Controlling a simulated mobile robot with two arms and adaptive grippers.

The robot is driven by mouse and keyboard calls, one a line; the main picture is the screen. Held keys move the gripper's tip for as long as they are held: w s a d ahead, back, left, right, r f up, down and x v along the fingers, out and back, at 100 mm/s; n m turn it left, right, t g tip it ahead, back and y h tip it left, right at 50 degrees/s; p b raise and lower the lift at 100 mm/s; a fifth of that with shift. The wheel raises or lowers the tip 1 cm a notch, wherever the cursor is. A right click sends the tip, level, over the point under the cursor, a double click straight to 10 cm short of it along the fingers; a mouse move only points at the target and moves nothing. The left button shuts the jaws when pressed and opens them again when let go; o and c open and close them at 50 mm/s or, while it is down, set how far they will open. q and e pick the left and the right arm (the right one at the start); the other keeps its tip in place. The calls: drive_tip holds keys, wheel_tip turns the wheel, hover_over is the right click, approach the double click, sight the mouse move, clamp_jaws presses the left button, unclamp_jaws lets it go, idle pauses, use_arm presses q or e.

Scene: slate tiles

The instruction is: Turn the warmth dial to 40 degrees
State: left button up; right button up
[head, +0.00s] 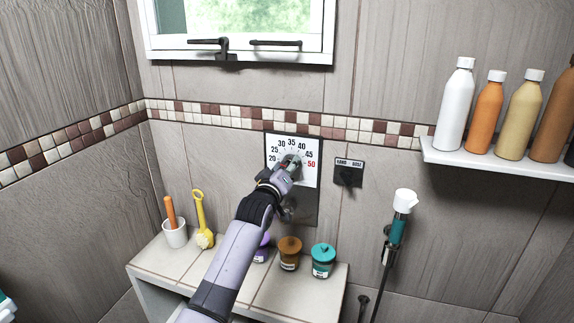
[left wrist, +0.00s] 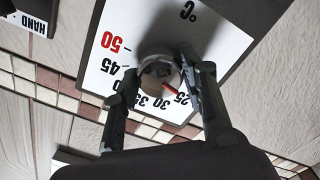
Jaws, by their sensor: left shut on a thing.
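The warmth dial has a white scale plate (head: 309,178) on the wall, with numbers from 20 to 45 in black and 50 in red. In the left wrist view the plate (left wrist: 98,80) appears upside down, and a finger hides the 40. The round metallic knob (left wrist: 158,72) has a red pointer directed near the 25 mark. My left gripper (head: 289,166) reaches up from below to the knob. In the left wrist view my left gripper (left wrist: 158,82) is shut on the knob, one finger on each side. My right gripper is not in view.
A black hand/hose switch (head: 349,174) is right of the dial. Below stands a tiled bench (head: 150,256) with a cup, yellow brush and several jars. A hand shower (head: 399,222) hangs at right, under a bottle shelf (head: 490,165). A window (head: 240,30) is above.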

use_arm(q)
drive_tip(key=m, duration=0.5)
drive_tip(key=shift+r+m, duration=0.1)
drive_tip(key=shift+m, duration=0.2)
drive_tip(key=m, duration=1)
drive_tip(key=shift+r+m+p, duration=0.1)
drive_tip(key=shift+m+p, duration=0.25)
drive_tip(key=shift+m, duration=0.05)
drive_tip(key=m+p, duration=0.1)
drive_tip(key=m, duration=0.4)
drive_tip(key=shift+m, duration=0.3)
drive_tip(key=o, duration=1.2)
drive_tip(key=shift+c, duration=0.2)
